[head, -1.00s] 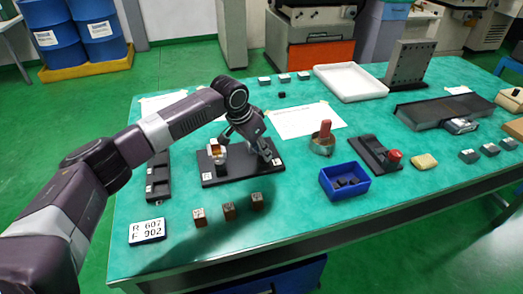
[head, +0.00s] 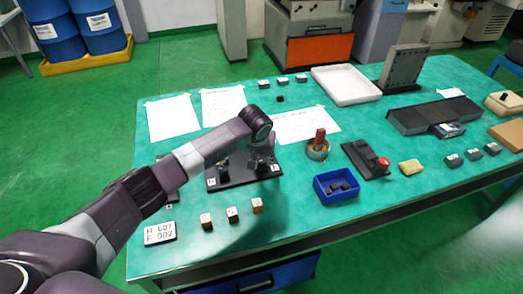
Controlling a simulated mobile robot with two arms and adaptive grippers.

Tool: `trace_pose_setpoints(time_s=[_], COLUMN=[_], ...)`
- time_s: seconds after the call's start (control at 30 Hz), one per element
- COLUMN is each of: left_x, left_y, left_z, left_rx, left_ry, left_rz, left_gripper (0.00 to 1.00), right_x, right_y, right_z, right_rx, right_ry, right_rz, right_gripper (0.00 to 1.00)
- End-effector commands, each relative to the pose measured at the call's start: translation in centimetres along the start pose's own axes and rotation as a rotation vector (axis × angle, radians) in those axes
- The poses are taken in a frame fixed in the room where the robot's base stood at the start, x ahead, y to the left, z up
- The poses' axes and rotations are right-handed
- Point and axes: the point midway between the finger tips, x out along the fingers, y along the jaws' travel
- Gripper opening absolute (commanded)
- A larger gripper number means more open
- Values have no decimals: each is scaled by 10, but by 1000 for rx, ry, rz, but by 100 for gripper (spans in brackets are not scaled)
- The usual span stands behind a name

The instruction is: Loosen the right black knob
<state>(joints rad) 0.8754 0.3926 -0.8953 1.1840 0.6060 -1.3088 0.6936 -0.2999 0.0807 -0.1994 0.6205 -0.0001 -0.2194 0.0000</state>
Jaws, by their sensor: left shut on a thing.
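A black base plate (head: 240,178) with a small white label at each front corner lies on the green table. A dark upright part (head: 223,172) stands on its left half, partly behind my arm. My left gripper (head: 262,166) points down over the plate's right half. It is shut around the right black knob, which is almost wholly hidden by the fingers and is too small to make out. My right gripper is not in view.
Small blocks (head: 206,221) and a number plate (head: 160,232) lie in front. A blue bin (head: 341,196), a brass-coloured ring with a red handle (head: 318,150) and a dark fixture with a red knob (head: 383,163) stand to the right. Paper sheets (head: 172,117) lie behind.

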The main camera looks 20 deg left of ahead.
Motion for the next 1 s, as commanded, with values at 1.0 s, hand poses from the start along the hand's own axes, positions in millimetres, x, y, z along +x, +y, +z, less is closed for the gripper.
trace_pose_setpoints(time_s=[1.0], left_x=[6], left_y=[7], left_z=[-2], left_rx=[-883], left_ry=[2], left_rz=[-364], left_gripper=[0], right_x=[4], right_y=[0], right_z=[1], right_rx=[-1], right_ry=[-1], right_rz=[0], right_gripper=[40])
